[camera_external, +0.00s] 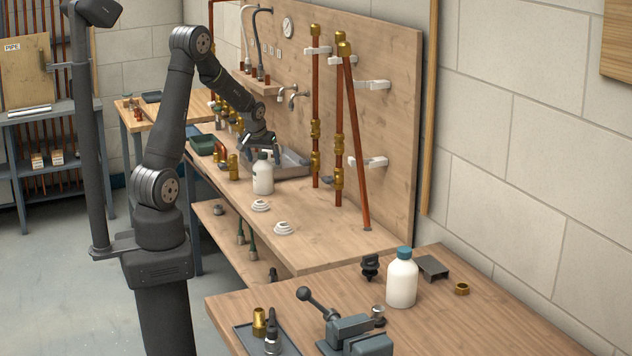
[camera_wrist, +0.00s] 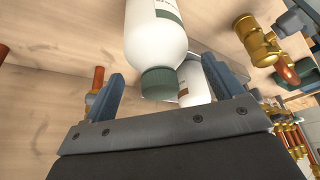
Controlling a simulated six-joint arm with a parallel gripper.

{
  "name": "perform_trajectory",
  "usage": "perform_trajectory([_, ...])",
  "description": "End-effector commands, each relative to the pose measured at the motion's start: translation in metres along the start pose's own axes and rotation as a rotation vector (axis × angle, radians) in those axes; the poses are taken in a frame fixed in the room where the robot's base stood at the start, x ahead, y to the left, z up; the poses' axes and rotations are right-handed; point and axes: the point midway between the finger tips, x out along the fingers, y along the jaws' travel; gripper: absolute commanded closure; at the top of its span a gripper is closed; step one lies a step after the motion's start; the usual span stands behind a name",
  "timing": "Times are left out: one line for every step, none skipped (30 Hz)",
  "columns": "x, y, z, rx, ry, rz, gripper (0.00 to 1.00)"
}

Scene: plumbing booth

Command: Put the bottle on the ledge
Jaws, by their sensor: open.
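A white bottle (camera_external: 263,178) with a dark green-grey cap stands upright on the long wooden bench. In the wrist view the same bottle (camera_wrist: 156,35) shows with its green cap (camera_wrist: 160,82) between the fingers in the picture; I cannot tell how deep between them it is. My gripper (camera_external: 262,143) is open, just above and behind the bottle, and holds nothing. A second white bottle (camera_external: 402,282) with a teal cap stands on the front table. A wooden ledge (camera_external: 262,84) with taps and hoses juts from the upright board.
A metal tray (camera_external: 290,165) lies behind the bottle. A white shape (camera_wrist: 193,84) with a dark label is partly hidden behind the cap. Brass fittings (camera_wrist: 258,40) stand near. Copper pipes (camera_external: 316,110) rise at the board. White rings (camera_external: 283,228) lie on the bench.

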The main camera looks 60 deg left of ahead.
Motion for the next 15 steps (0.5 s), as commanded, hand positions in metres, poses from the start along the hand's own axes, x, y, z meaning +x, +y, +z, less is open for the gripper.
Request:
perform_trajectory([-0.009,0.000,-0.001,0.000,0.003,0.001,0.15])
perform_trajectory([-0.014,0.000,-0.001,0.000,0.004,0.001,0.15])
perform_trajectory([-0.021,0.000,-0.001,0.001,0.004,0.001,0.15])
perform_trajectory([-0.027,0.000,-0.001,0.001,0.004,0.001,0.15])
perform_trajectory([-0.033,0.000,-0.001,0.001,0.004,0.001,0.15])
perform_trajectory([-0.041,0.000,-0.001,0.000,0.004,0.001,0.15])
perform_trajectory([-0.046,0.000,-0.001,0.000,0.003,0.001,0.15])
perform_trajectory([-0.052,0.000,-0.001,0.000,0.004,0.001,0.15])
perform_trajectory([-0.059,0.000,0.000,0.000,0.003,0.001,0.15])
perform_trajectory([-0.065,0.000,-0.001,0.000,0.003,0.001,0.15])
perform_trajectory([-0.070,0.000,-0.001,-0.001,0.003,0.001,0.15])
perform_trajectory([-0.076,0.000,0.000,-0.001,0.002,0.001,0.15])
perform_trajectory([-0.081,0.000,0.000,-0.001,0.002,0.002,0.15])
perform_trajectory([-0.085,0.000,0.000,-0.001,0.002,0.001,0.15])
perform_trajectory([-0.090,0.000,0.000,-0.001,0.001,0.001,0.15])
